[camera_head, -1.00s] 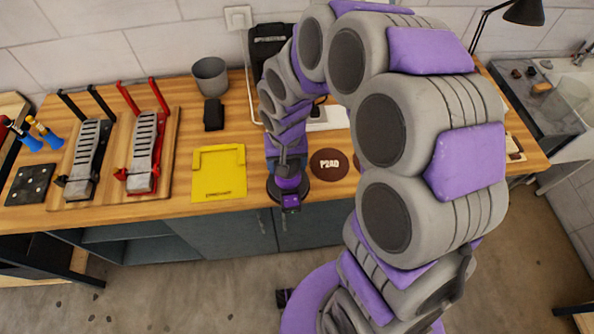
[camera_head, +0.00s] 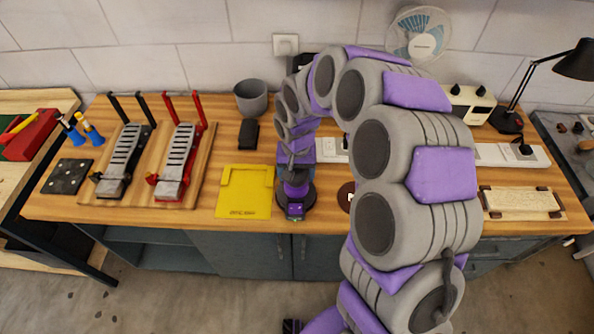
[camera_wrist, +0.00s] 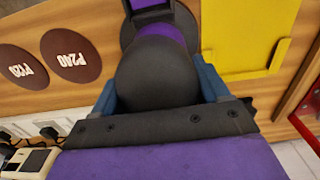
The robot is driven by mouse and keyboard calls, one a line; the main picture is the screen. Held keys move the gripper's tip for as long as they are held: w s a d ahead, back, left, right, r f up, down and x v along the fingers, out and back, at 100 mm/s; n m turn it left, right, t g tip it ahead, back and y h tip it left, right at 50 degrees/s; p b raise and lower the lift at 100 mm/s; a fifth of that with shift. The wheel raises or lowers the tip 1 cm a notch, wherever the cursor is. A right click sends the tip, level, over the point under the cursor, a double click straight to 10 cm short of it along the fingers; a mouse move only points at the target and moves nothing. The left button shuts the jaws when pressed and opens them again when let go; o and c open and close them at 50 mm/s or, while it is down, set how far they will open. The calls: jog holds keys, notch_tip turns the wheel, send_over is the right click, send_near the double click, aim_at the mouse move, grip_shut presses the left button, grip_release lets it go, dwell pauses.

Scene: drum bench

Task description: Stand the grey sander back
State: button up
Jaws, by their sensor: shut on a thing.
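A dark grey sander with purple parts (camera_head: 295,206) is in my gripper (camera_head: 294,163), upright near the bench's front edge, just right of the yellow plate (camera_head: 245,198). Its round dark pad is low over the wood; I cannot tell if it touches. In the wrist view the blue fingers of my gripper (camera_wrist: 158,88) are shut on both sides of its rounded dark top (camera_wrist: 155,72), with a purple band (camera_wrist: 168,35) beyond. The yellow plate (camera_wrist: 238,35), with raised edges, lies flat and empty.
Brown P240 (camera_wrist: 70,53) and P120 (camera_wrist: 22,66) discs lie beside the sander. Two slotted metal devices, black-handled (camera_head: 121,160) and red-handled (camera_head: 178,165), stand left on a board. A grey pot (camera_head: 251,99) and black block (camera_head: 248,134) are behind. A wooden-topped block (camera_head: 522,201) is right.

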jog(key=shift+f, duration=0.95)
jog(key=shift+s+f, duration=0.15)
jog(key=shift+f, duration=0.25)
